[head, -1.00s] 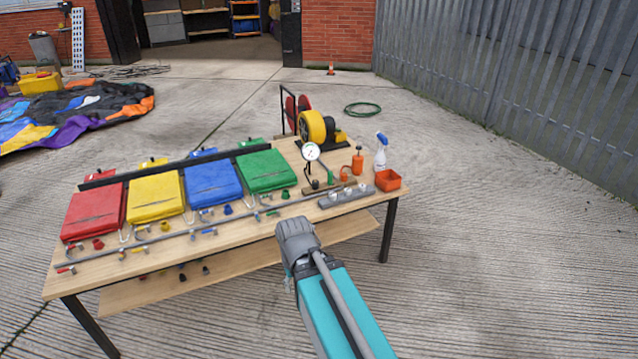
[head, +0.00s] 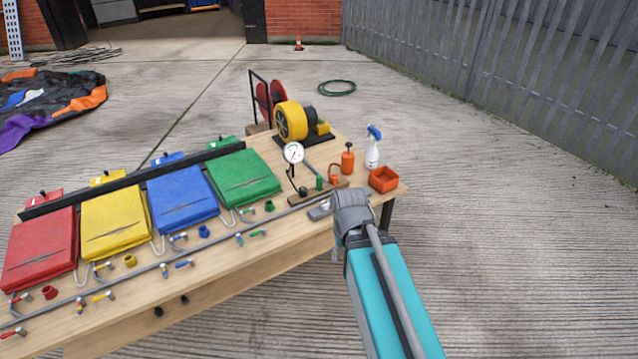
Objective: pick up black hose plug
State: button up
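Another small black piece (head: 303,190) is at the wooden block by the dial gauge. All are too small for me to tell which is the black hose plug. My gripper (head: 340,210) is seen from behind over the table's right front edge, apart from these black pieces on the left. Its fingers are mostly hidden, so I cannot tell its opening or whether it holds anything.
Red (head: 40,250), yellow (head: 115,222), blue (head: 182,197) and green (head: 243,178) folded bags fill the table's left and middle. A yellow blower (head: 291,121), dial gauge (head: 293,153), spray bottle (head: 373,150) and orange tray (head: 384,179) stand right. Concrete on the right is clear.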

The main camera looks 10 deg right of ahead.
aim_at(302, 190)
jog(key=z, duration=0.05)
jog(key=i, duration=0.9)
jog(key=u, duration=0.15)
